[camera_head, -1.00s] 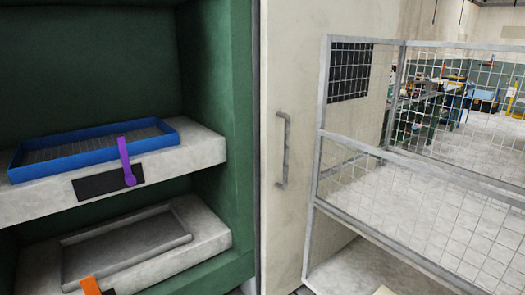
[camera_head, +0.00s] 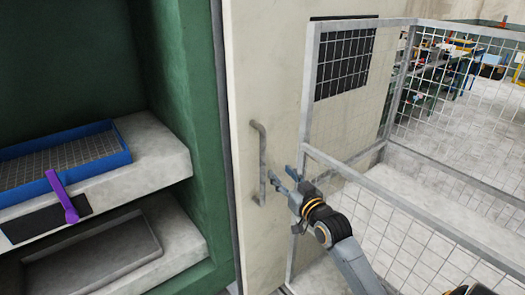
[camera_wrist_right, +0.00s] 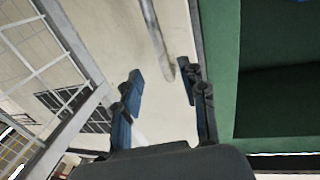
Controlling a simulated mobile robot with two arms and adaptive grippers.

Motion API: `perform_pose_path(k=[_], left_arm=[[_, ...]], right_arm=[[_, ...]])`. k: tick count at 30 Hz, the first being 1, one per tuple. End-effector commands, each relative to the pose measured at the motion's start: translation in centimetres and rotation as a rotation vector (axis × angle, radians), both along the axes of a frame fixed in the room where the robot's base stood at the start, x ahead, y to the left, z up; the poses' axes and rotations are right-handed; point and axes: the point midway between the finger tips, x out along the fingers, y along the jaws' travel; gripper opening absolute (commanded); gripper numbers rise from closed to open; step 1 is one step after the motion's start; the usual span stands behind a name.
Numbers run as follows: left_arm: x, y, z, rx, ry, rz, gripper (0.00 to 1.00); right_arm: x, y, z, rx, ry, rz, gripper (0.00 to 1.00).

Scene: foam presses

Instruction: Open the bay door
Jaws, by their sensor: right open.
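The bay door (camera_head: 285,85) is a cream panel to the right of the green press frame, with a grey vertical bar handle (camera_head: 259,160). My right gripper (camera_head: 280,178) is open just right of the handle's lower end in the head view. In the right wrist view the open fingers (camera_wrist_right: 165,88) point at the door, and the handle (camera_wrist_right: 154,32) shows ahead between them, its lower end near the right finger. I cannot tell whether they touch. My left gripper is not in view.
A wire mesh cage (camera_head: 309,72) stands right beside the door, close to my right arm. On the left, a blue tray (camera_head: 126,158) with a purple handle (camera_head: 61,196) sits on the upper press shelf. A grey recessed tray (camera_head: 90,258) lies below.

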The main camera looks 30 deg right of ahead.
Motion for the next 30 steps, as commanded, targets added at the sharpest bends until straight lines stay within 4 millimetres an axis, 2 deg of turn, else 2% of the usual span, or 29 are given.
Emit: perform_pose_path(k=[5, 13, 18, 24, 30], left_arm=[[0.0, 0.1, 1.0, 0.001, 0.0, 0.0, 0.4], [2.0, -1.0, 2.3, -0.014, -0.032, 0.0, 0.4], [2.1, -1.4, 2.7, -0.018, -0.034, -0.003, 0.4], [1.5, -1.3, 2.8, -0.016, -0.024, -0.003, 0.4], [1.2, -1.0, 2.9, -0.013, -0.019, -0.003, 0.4]], right_arm=[[3.0, -0.4, 0.3, 0.001, 0.0, 0.0, 0.42], [8.0, -1.0, 0.2, -0.001, 0.001, -0.001, 0.42], [10.6, -1.3, 0.1, 0.0, 0.001, -0.001, 0.42], [12.3, -1.5, 0.0, 0.0, 0.002, 0.0, 0.42], [12.8, -1.5, -0.1, 0.0, 0.002, 0.0, 0.42]])
